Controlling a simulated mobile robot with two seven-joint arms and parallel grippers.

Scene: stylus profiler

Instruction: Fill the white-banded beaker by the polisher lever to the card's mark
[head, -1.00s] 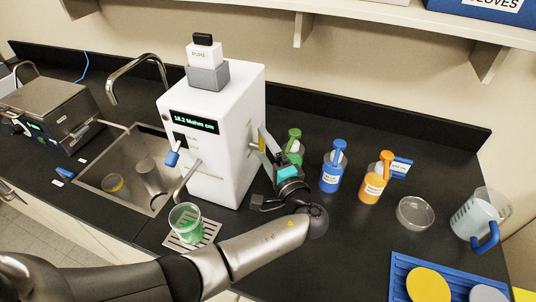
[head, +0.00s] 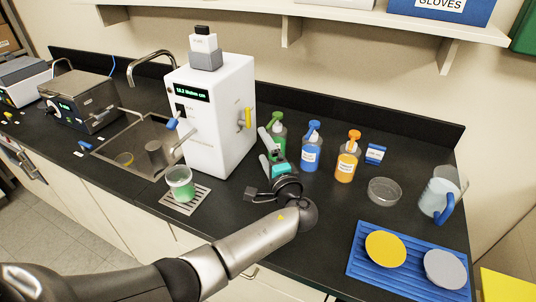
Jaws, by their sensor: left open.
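The polisher (head: 212,140) is a white box with a lit green display. A yellow lever (head: 248,118) is on its right side, and a blue-tipped lever (head: 172,124) is at its front. A clear beaker (head: 180,188) with a green look stands upright on the drip tray below the spout (head: 182,146). I cannot make out a white band or level mark on it. My left gripper (head: 261,144) is open and empty, to the right of the polisher, apart from the yellow lever. A small blue card (head: 375,154) stands behind the bottles; its text is unreadable. My right gripper is out of view.
A glass dish (head: 384,191), a jug (head: 438,195) and a blue tray (head: 362,262) are farther right. The sink (head: 130,142) is left.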

